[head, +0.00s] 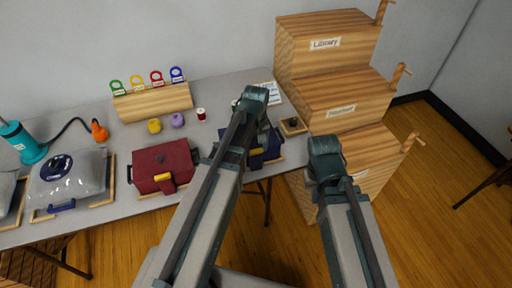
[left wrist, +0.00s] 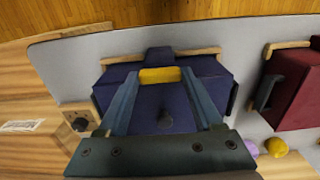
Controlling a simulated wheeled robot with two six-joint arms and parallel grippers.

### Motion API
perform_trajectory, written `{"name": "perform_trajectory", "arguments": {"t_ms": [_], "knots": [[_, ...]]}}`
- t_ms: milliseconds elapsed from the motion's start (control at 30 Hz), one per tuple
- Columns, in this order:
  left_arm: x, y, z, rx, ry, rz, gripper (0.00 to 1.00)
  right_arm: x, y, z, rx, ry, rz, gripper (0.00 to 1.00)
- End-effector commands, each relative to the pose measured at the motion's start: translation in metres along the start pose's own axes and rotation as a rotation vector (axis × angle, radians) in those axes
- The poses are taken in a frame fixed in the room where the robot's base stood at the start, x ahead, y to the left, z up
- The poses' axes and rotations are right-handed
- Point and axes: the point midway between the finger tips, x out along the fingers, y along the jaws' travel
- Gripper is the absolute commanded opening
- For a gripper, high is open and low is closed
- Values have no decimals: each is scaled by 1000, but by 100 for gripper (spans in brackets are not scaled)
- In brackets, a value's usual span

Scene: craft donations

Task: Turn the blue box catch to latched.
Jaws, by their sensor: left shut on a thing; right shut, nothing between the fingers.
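The dark blue box (head: 273,146) sits at the right end of the grey table, partly hidden behind my left arm in the head view. It fills the middle of the left wrist view (left wrist: 218,90). Its yellow catch (left wrist: 160,75) is at the edge of the box beside a dark blue tab (left wrist: 159,54); a little yellow also shows in the head view (head: 256,151). My left gripper (left wrist: 161,80) is shut on the catch, one finger at each end. Its fingers are mostly hidden in the head view.
A red box (head: 150,160) with a yellow catch stands left of the blue box. A small wooden block with a dark knob (head: 292,124) is close on the right, before the stepped wooden drawers (head: 330,55). Yarn balls (head: 178,120) lie behind.

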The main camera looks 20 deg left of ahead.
Motion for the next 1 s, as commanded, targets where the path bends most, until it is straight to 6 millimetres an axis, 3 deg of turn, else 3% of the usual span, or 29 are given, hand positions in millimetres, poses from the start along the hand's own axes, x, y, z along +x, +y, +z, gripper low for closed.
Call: {"name": "perform_trajectory", "arguments": {"t_ms": [33,133,167,567,1000], "knots": [[0,0,0,0,0,0,31,0,0,0,0,0,0,0],[0,0,0,0,0,0,13,0,0,0,0,0,0,0],[0,0,0,0,0,0,11,0,0,0,0,0,0,0],[0,0,0,116,0,0,11,0,0,0,0,0,0,0],[0,0,0,515,0,0,11,0,0,0,0,0,0,0]]}}
